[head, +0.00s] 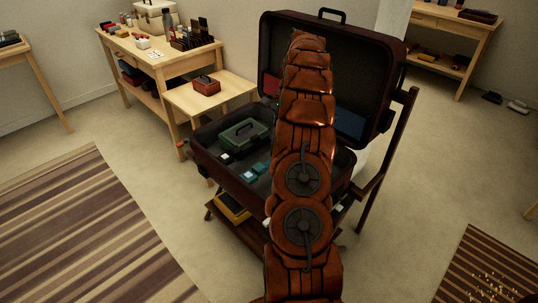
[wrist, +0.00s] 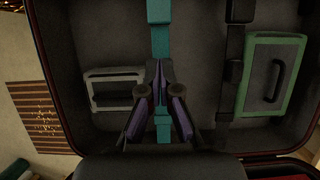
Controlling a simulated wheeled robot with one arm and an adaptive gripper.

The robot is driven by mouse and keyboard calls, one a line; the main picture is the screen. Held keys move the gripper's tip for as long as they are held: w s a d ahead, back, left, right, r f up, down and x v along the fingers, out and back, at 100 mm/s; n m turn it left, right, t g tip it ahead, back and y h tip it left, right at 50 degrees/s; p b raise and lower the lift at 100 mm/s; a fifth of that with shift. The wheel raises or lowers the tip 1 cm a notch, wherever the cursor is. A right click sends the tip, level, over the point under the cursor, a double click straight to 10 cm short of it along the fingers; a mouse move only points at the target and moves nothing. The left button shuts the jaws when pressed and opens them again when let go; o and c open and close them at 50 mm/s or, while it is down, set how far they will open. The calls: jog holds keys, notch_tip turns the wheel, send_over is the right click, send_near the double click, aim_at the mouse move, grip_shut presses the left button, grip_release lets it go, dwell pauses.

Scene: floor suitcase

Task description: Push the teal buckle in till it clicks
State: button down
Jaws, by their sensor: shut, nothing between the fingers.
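In the wrist view a teal strap (wrist: 159,38) runs down over the dark suitcase lining, and a lower teal piece (wrist: 162,136) shows between my fingers. My gripper (wrist: 158,70) is shut and empty, its tips over the line of the strap. The fingers cover the middle of the strap, so the buckle's joint is hidden and I cannot tell whether its halves meet, or whether the tips touch it. In the head view small teal parts (head: 249,176) show on the floor of the open suitcase (head: 226,182); my arm hides the gripper there.
A green case (wrist: 272,75) and a black strap (wrist: 236,72) lie right of the gripper in the wrist view, a pale frame (wrist: 115,91) left. The raised lid (head: 345,50) stands behind. A small table (head: 235,92) with a red box (head: 206,86) is beside the suitcase.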

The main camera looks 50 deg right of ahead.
aim_at(267, 164)
jog(key=shift+x, duration=4.95)
jog(key=shift+a, duration=0.1)
